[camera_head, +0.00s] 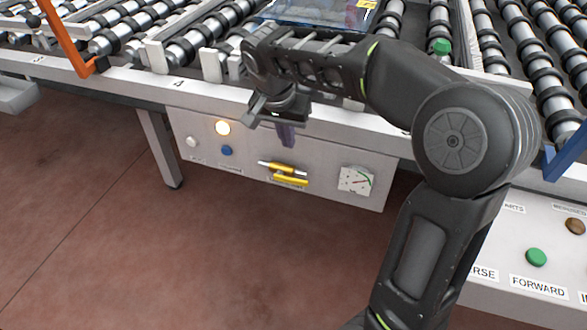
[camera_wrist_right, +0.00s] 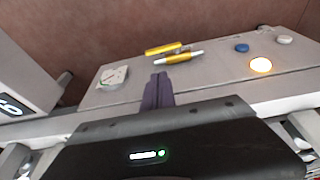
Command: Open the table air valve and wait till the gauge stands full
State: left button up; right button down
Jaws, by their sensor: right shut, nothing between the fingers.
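The air valve (camera_head: 281,167) is on the grey front panel below the roller table. It has a pale-ended body and a yellow lever (camera_head: 291,181) lying roughly parallel to it. The valve also shows in the right wrist view (camera_wrist_right: 180,57). The white gauge (camera_head: 355,180) is to the right of the valve, and at the left in the wrist view (camera_wrist_right: 113,76). Its needle is too small to read surely. My right gripper (camera_head: 288,136) is shut and empty, above the valve and apart from it; its purple fingers (camera_wrist_right: 157,92) point toward it. My left gripper is not in view.
A lit lamp (camera_head: 222,128), a blue button (camera_head: 227,150) and a white button (camera_head: 191,142) are left of the valve. The roller table's front rail (camera_head: 130,80) runs above the panel. The red floor (camera_head: 80,210) in front is clear.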

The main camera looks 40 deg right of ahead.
jog(key=shift+f, duration=0.15)
jog(key=b, duration=0.1)
send_near(297, 182)
jog(key=x, duration=0.2)
jog(key=w+x, duration=0.1)
jog(key=x, duration=0.2)
jog(key=shift+w+d+f, duration=0.1)
jog(key=shift+d, duration=0.2)
jog(key=shift+f, duration=0.45)
jog(key=shift+b, duration=0.3)
jog(key=shift+d+f+b, duration=0.1)
jog(key=shift+f+b, duration=0.65)
jog(key=shift+b, duration=0.1)
jog(key=shift+s, duration=0.25)
jog(key=shift+r, duration=0.1)
jog(key=shift+s, duration=0.15)
jog(key=shift+r+p, duration=0.5)
jog(key=shift+r, duration=0.2)
